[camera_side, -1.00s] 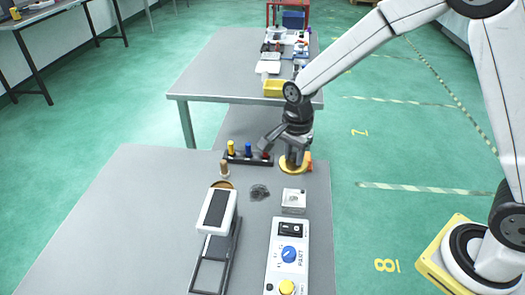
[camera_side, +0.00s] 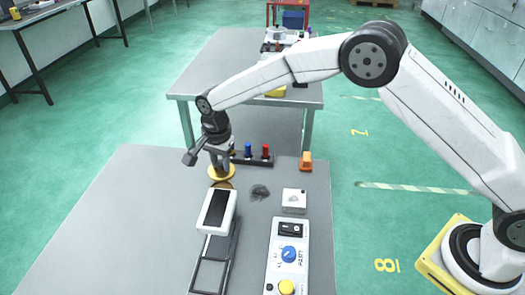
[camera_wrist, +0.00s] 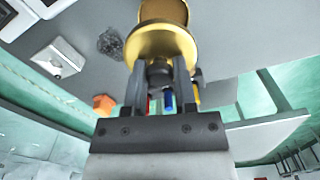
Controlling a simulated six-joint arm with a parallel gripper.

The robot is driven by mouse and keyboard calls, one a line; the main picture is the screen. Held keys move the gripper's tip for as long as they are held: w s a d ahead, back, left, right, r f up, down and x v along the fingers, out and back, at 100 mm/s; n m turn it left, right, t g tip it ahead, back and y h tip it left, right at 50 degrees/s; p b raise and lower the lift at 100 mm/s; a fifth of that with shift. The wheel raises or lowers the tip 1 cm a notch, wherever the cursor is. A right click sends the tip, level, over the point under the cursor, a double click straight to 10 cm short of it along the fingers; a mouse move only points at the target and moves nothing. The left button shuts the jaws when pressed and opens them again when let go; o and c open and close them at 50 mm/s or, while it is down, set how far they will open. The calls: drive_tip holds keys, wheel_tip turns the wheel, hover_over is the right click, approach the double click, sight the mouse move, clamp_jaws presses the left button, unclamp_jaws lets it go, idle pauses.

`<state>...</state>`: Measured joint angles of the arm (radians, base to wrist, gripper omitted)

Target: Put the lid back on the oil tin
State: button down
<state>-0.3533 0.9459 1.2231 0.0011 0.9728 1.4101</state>
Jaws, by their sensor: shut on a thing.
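My gripper (camera_side: 221,164) is shut on the yellow-gold lid (camera_side: 221,173), a round disc held roughly level. In the wrist view my gripper (camera_wrist: 160,78) grips a dark knob at the middle of the lid (camera_wrist: 160,44). The oil tin (camera_side: 225,185) shows as a brown-gold round edge just below the lid in the side view. It also shows in the wrist view (camera_wrist: 163,10), lying beyond the lid and partly covered by it. The lid looks slightly behind the tin in the side view; I cannot tell whether they touch.
A dark rack with blue (camera_side: 248,150) and red (camera_side: 265,150) pegs stands close right of my gripper. A white device (camera_side: 217,210) on a dark frame stands in front. A dark wire tangle (camera_side: 260,191), a white box (camera_side: 294,201) and an orange block (camera_side: 306,161) lie to the right.

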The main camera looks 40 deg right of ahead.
drive_tip(key=shift+w+a, duration=0.15)
drive_tip(key=shift+a, duration=0.2)
drive_tip(key=shift+f, duration=0.2)
drive_tip(key=shift+f, duration=3.05)
drive_tip(key=shift+f, duration=0.2)
idle(0.4)
unclamp_jaws()
drive_tip(key=shift+r, duration=0.1)
drive_tip(key=shift+r, duration=3.45)
